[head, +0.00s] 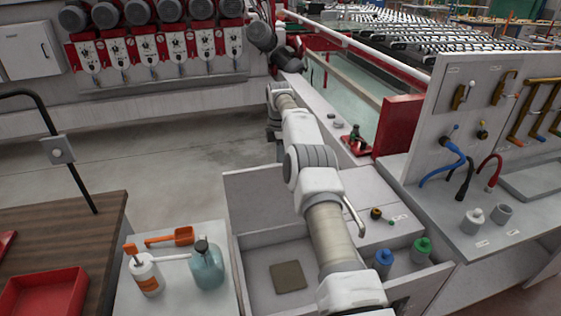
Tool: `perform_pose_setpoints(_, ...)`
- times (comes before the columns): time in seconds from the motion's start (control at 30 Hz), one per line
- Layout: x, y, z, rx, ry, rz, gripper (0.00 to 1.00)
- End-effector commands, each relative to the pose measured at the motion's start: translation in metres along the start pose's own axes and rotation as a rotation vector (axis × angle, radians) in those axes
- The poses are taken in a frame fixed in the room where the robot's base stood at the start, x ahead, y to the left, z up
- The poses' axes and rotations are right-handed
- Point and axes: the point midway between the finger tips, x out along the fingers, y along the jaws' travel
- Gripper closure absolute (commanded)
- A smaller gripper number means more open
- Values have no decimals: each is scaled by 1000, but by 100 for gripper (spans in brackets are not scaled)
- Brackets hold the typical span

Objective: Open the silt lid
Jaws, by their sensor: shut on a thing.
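A pale grey panel (252,200), which looks like the silt lid, stands roughly upright at the back of an open grey bin (238,262). Its right part is hidden behind my arm. A flat brown square (288,277) lies in the bin. My arm reaches forward from the bottom of the head view, over the bin. My gripper (273,138) is the dark end below the far wrist, close to the panel's upper edge. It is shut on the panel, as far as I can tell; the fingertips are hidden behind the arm.
A side table (125,300) at left holds a white bottle (146,275), a teal jug (206,266) and an orange scoop (172,237). Blue (384,262) and green-capped (421,249) bottles stand right of my arm. A hose panel (455,120) rises at right. Floor behind the bin is clear.

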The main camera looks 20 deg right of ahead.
Motion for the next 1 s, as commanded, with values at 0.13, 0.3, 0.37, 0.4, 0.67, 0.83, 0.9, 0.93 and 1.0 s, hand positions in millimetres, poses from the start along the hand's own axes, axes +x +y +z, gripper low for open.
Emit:
perform_pose_setpoints(0.13,9,-1,-2,-4,4,-11,100)
perform_pose_setpoints(0.3,9,-1,-3,-4,4,-12,82)
perform_pose_setpoints(0.37,8,-1,-2,-3,4,-11,71)
perform_pose_setpoints(0.4,8,-1,-2,-3,4,-10,64)
perform_pose_setpoints(0.67,4,-1,-1,-1,2,-6,55)
perform_pose_setpoints(0.83,3,0,-1,-1,1,-4,55)
perform_pose_setpoints(0.9,3,-1,-1,-1,1,-4,55)
perform_pose_setpoints(0.93,3,-1,-1,0,1,-4,55)
perform_pose_setpoints(1.0,2,-2,-1,0,1,-4,55)
